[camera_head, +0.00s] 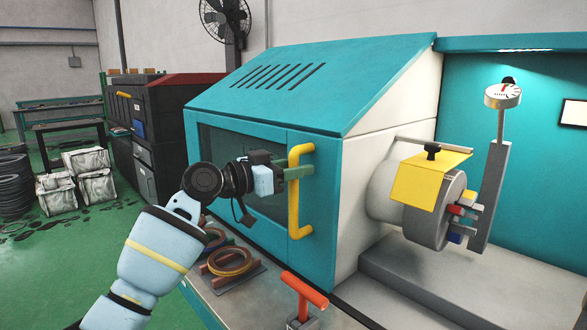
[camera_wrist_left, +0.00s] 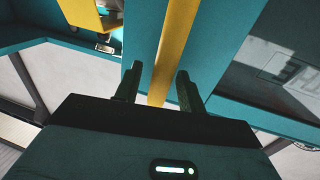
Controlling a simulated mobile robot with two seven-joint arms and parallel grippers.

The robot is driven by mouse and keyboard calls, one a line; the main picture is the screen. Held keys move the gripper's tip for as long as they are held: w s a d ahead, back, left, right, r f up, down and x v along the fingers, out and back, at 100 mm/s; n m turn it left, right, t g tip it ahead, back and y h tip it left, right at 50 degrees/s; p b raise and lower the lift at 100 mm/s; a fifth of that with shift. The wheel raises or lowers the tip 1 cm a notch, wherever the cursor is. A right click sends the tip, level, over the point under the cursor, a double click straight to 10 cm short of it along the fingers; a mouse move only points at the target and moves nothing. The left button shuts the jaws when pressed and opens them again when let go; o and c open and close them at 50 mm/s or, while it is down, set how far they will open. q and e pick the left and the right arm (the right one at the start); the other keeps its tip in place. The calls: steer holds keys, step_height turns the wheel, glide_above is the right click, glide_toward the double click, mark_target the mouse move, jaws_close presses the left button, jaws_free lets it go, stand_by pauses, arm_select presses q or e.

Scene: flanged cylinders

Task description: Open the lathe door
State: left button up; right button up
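The lathe door (camera_head: 307,235) is a teal panel with a dark window on the front of the teal housing. A vertical yellow handle (camera_head: 294,215) stands near its right edge. To its right, the lathe's chuck lies exposed. My left gripper (camera_head: 306,171) reaches the handle's upper part from the left. In the left wrist view, the yellow handle (camera_wrist_left: 172,50) runs between the two dark fingers of my gripper (camera_wrist_left: 158,76). The fingers are apart, with a narrow gap seen on each side of the handle. My right gripper is in neither view.
The grey chuck (camera_head: 428,225) has a yellow guard (camera_head: 428,178) and stands right of the housing's pale side. A red-orange T-handle (camera_head: 304,289) rises in front, below the door. Rings (camera_head: 231,262) lie on the ledge below my left gripper. The green floor at left holds white bags (camera_head: 91,170).

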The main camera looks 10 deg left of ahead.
arm_select(q)
steer(key=v, duration=0.8)
steer(key=shift+b, duration=0.3)
